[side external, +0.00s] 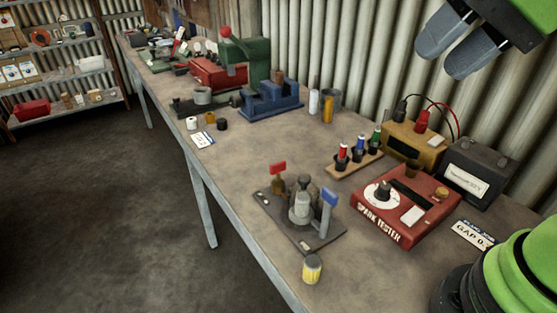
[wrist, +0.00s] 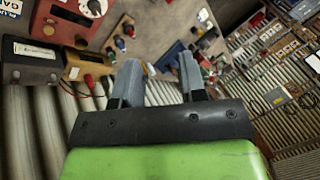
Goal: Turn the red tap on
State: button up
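The red tap (side external: 278,169) is a small red lever on the left of a dark base plate (side external: 288,228) near the front edge of the bench. A tap with a blue lever (side external: 329,197) stands on the right of the same plate, with a grey metal fitting (side external: 301,208) between them. My gripper (side external: 445,54) is high at the upper right, in the air above and behind the bench, far from the plate. Its two grey fingers are apart with nothing between them, also in the wrist view (wrist: 160,75). I cannot make out the red tap in the wrist view.
A red spark tester (side external: 407,205), a yellow box with leads (side external: 413,145) and a dark battery (side external: 476,170) stand right of the plate. A yellow can (side external: 312,269) stands in front. Bare bench lies left of the plate.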

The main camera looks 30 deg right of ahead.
jog(key=w+f+m+g, duration=0.15)
jog(key=w+m, duration=0.25)
jog(key=w, duration=0.6)
jog(key=m+g+y, duration=0.2)
jog(key=m+g, duration=0.3)
jog(key=m, duration=0.2)
send_over(279, 163)
jog(key=d, duration=0.4)
notch_tip(279, 163, down, 17)
jog(key=shift+t, duration=0.25)
jog(key=x, duration=0.9)
jog(key=shift+a, duration=0.2)
grip_shut()
